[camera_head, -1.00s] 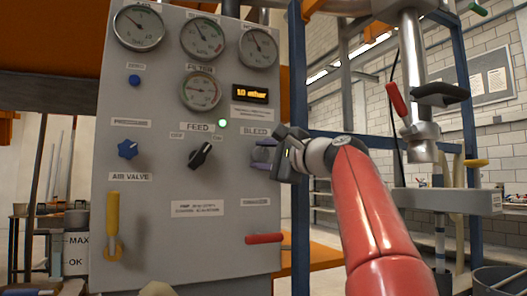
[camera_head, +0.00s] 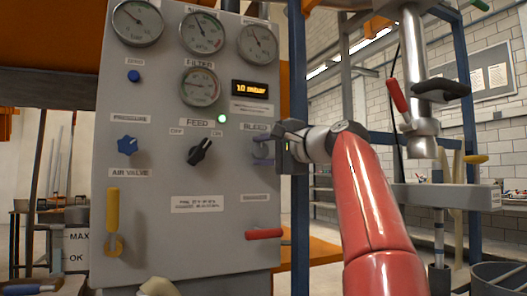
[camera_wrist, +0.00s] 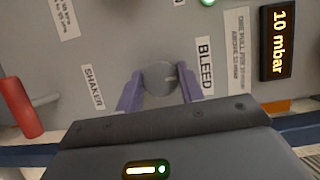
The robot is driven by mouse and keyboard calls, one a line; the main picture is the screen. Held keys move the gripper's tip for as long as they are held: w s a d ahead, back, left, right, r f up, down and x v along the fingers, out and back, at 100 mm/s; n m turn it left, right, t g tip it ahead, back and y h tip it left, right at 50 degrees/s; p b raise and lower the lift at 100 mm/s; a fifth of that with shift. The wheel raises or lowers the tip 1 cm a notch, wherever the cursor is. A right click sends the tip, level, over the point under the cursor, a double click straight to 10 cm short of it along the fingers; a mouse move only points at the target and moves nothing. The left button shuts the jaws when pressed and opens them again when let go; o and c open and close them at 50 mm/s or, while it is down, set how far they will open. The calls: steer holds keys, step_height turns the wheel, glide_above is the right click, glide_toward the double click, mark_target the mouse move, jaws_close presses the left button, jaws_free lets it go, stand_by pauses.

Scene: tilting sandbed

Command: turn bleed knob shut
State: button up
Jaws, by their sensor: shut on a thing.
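The bleed knob (camera_wrist: 160,78) is a round grey knob on the grey panel, beside the BLEED label (camera_wrist: 204,66). In the wrist view my gripper (camera_wrist: 158,88) has its two purple fingers on either side of the knob, shut on it. In the head view my gripper (camera_head: 263,150) is at the right edge of the panel, just below the BLEED label, and the knob is mostly hidden by the fingers. The display (camera_head: 250,89) reads 10 mbar.
The panel (camera_head: 225,240) also carries gauges, a black feed knob (camera_head: 201,151), a blue pressure knob (camera_head: 127,145), a yellow air valve lever (camera_head: 113,215) and a red shaker handle (camera_head: 264,234) below my gripper. A blue post (camera_head: 298,90) stands close on the right.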

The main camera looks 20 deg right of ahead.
steer(key=o, duration=1)
steer(key=shift+s, duration=0.1)
steer(key=b+v, duration=0.1)
steer(key=v, duration=0.6)
steer(key=shift+s+d+b, duration=0.1)
steer(key=shift+s+b, duration=0.15)
steer(key=shift+b, duration=0.1)
